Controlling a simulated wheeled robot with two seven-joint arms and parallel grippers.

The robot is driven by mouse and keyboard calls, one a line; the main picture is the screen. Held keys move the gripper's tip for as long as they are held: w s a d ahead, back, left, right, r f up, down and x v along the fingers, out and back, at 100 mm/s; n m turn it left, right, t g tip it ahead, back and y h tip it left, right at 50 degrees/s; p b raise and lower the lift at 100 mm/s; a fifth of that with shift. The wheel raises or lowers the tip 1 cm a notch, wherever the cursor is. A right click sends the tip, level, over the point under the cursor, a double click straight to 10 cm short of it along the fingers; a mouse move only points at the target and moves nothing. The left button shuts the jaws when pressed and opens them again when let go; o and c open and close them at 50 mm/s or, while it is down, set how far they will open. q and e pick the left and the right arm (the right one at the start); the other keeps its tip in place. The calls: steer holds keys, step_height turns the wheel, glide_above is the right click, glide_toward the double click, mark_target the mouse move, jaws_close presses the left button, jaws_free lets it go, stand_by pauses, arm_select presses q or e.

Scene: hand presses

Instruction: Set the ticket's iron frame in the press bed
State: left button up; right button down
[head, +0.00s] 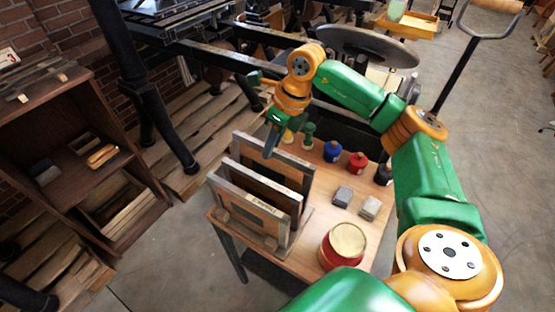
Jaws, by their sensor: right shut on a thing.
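My right gripper (270,143) points down at the top edge of the rear iron frame (290,169) and is shut on it; the fingertips partly hide the contact. That frame stands upright in a wooden rack on the small table. A second grey frame with a wooden inside and a small label (250,204) stands upright in front of it. The press bed (178,18) looks to be the flat dark metal surface at the top left, cut off by the picture edge. A white card with a 3 (8,56) is at the far left. My left gripper is not in view.
The table (318,208) also bears a red tin with a gold lid (343,245), two grey blocks (342,196), a blue jar (333,151) and a red jar (357,162). A wooden shelf unit (60,150) stands left. Dark rails (240,62) run behind the table.

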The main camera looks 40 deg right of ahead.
steer(key=shift+r+p, duration=2.8)
steer(key=shift+r, duration=0.4)
steer(key=shift+f, duration=0.1)
steer(key=c, duration=1.4)
jaws_free()
jaws_close()
